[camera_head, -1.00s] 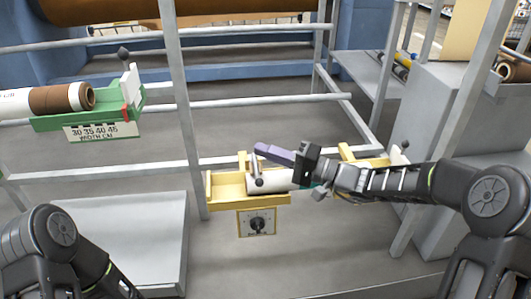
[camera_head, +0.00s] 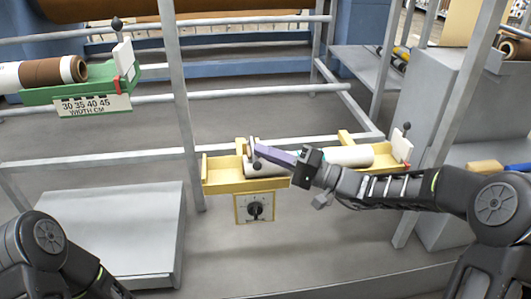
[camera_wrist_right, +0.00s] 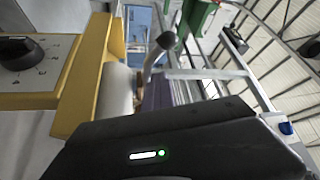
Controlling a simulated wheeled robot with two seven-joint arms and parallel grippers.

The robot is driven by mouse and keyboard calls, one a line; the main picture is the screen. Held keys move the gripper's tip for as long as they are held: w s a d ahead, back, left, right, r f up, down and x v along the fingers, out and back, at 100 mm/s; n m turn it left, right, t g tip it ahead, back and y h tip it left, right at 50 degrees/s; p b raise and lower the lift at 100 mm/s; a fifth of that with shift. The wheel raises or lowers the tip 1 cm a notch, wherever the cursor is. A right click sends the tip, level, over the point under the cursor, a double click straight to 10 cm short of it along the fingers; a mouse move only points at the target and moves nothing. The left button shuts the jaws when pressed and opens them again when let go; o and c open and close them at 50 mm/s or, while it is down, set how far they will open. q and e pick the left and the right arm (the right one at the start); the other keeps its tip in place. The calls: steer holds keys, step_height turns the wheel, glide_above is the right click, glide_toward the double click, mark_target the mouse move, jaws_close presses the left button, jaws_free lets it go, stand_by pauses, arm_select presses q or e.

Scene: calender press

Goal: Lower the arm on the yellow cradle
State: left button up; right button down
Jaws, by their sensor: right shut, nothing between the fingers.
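The yellow cradle (camera_head: 225,188) is mounted on the rail in the middle of the head view. A white roll (camera_head: 350,156) lies along it. My left gripper is out of view.
A dial panel (camera_head: 255,207) hangs under the cradle. A green cradle (camera_head: 85,88) with a brown-ended roll and width scale is at upper left. A grey upright post (camera_head: 180,90) stands left of the yellow cradle. A grey box (camera_head: 115,235) is below left.

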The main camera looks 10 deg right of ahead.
steer(key=shift+s+d+f, duration=0.15)
steer(key=shift+s+f, duration=0.05)
steer(key=shift+f, duration=0.6)
steer(key=shift+d, duration=0.2)
steer(key=r+p+v, duration=0.1)
steer(key=p+v, duration=0.1)
steer(key=v, duration=0.5)
steer(key=shift+r+p, duration=0.15)
steer(key=shift+p, duration=0.15)
